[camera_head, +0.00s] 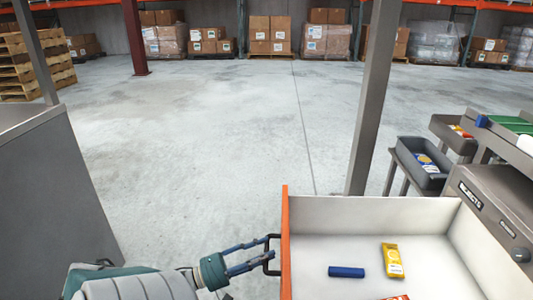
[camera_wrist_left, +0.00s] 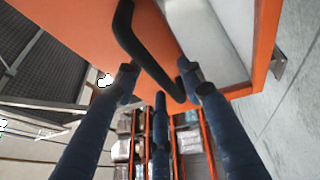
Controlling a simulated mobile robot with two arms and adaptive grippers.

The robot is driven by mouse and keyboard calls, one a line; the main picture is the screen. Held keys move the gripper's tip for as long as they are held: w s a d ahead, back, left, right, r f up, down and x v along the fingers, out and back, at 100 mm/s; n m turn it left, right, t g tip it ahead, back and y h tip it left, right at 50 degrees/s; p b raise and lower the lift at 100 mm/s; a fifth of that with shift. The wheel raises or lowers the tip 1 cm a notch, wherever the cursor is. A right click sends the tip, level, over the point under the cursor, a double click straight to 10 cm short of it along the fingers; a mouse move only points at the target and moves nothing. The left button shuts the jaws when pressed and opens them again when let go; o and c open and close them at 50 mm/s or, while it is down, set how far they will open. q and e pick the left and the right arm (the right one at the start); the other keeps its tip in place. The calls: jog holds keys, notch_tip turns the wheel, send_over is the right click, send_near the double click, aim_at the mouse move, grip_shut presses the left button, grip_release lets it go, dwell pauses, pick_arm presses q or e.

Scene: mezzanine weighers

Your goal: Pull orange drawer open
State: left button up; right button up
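The orange drawer front (camera_head: 285,240) stands well out to the left of its grey cabinet (camera_head: 495,205), so the white inside shows. Its black handle (camera_head: 273,268) is on the orange face. My left gripper (camera_head: 266,249) reaches it from the left, with its blue fingers spread around the handle. In the left wrist view the handle (camera_wrist_left: 145,52) runs diagonally between the fingers (camera_wrist_left: 160,82), with gaps visible; I see no firm pinch. The orange front (camera_wrist_left: 80,25) fills the top of that view. My right gripper is not in view.
In the drawer lie a blue block (camera_head: 346,272) and a yellow packet (camera_head: 393,260); a red item is cut off at the bottom edge. A grey post (camera_head: 372,100) stands behind the drawer. A grey bin (camera_head: 421,166) sits on a stand. A grey panel (camera_head: 50,190) is at left; open floor lies between.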

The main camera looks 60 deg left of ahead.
pick_arm(q)
jog(key=v, duration=1.1)
